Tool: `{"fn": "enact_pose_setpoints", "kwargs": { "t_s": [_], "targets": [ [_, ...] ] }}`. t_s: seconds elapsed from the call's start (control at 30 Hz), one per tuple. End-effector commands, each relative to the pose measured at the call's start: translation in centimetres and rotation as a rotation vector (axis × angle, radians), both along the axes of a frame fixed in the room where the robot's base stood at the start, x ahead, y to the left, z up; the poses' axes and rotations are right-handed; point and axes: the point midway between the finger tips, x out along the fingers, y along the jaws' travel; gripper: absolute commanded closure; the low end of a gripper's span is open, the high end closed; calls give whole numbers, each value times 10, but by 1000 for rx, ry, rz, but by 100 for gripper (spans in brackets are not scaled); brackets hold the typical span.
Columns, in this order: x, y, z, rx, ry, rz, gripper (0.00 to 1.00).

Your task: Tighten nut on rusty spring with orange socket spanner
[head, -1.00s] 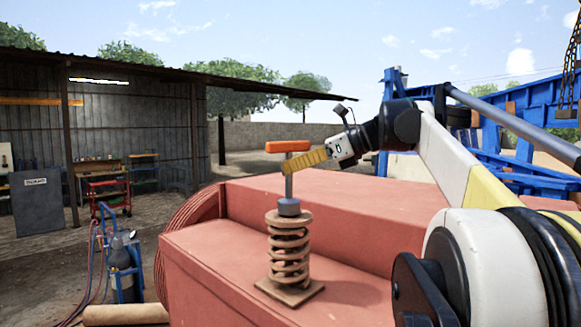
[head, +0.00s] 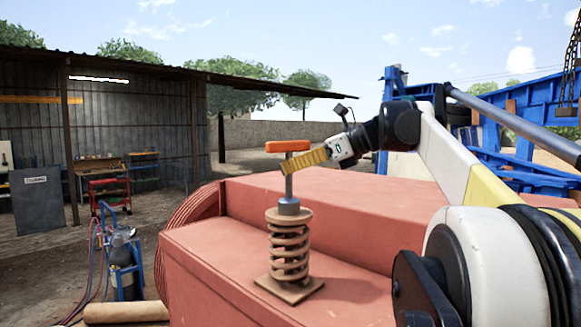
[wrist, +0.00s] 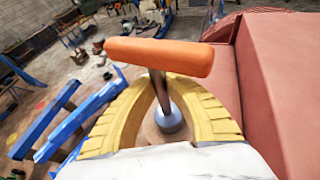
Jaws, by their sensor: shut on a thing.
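The orange socket spanner is a T-handled tool with an orange bar handle (head: 288,146) and a grey shaft. It stands upright, with its grey socket (head: 289,206) at the top of the rusty spring (head: 289,252). The nut is not visible, apparently hidden by the socket. The spring stands upright on its square base plate on the red machine body. My gripper (head: 291,168), with yellow ribbed fingers, is shut on the spanner shaft just below the handle. The wrist view shows the yellow fingers on both sides of the shaft (wrist: 159,92), below the orange handle (wrist: 160,56).
The red crusher body (head: 370,290) fills the area under and behind the spring. Blue steel frames (head: 540,150) stand at the right. A gas-cylinder trolley (head: 124,265) and an open shed (head: 140,120) are at the left. Open air surrounds the handle.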

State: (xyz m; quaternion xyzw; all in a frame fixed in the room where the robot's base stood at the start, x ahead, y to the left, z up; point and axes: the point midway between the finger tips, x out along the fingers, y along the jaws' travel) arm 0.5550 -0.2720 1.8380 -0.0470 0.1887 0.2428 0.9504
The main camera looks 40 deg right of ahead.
Motion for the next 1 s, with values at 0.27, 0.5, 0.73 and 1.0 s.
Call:
{"fn": "enact_pose_setpoints", "kwargs": {
  "t_s": [0.27, 0.5, 0.73, 1.0],
  "targets": [
    [0, 0, 0, 0, -1, 0, 100],
    [-1, 2, -1, -1, 0, -111, 100],
    [-1, 3, -1, -2, -1, -424, 100],
    [0, 0, 0, 0, 0, -528, 100]
  ]
}}
